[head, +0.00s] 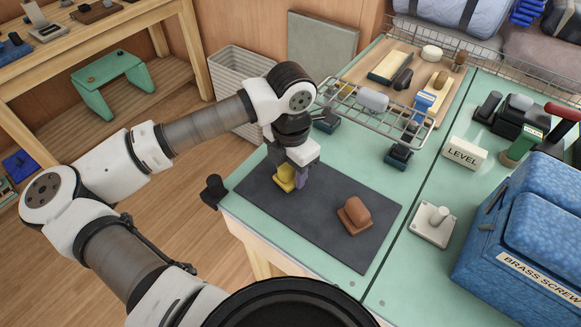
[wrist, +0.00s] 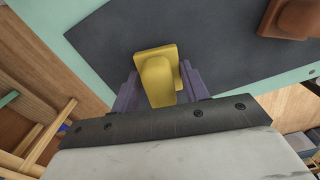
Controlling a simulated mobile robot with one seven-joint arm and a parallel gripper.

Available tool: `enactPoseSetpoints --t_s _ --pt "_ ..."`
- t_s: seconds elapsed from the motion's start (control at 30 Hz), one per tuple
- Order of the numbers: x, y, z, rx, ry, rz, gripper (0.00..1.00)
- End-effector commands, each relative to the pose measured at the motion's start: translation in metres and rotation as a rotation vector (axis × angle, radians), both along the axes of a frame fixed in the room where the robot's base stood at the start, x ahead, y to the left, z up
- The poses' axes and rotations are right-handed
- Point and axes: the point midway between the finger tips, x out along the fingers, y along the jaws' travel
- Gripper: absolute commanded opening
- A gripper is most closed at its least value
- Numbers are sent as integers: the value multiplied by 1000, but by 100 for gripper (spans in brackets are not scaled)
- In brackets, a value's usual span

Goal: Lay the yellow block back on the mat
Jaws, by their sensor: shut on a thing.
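The yellow block (head: 286,177) is in my gripper (head: 293,179), over the left part of the dark grey mat (head: 310,215). In the wrist view the yellow block (wrist: 158,75) shows a flat plate with a raised rounded grip, held between the two purple fingers of my gripper (wrist: 160,90). The fingers are shut on it. The mat (wrist: 220,50) lies beneath it in that view. I cannot tell whether the block touches the mat or hangs just above it.
A brown block (head: 354,215) rests on the mat's right part. A wire rack (head: 375,105) stands behind the mat, with a dark clamp-like piece (head: 398,155) near its front. A white plate with a knob (head: 433,224) and a blue bag (head: 525,240) lie to the right. The mat's middle is clear.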

Motion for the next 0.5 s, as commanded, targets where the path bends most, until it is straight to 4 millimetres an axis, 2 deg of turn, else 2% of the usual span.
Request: enactPoseSetpoints --t_s 0.5 --pt "0 0 -6 0 0 0 27"
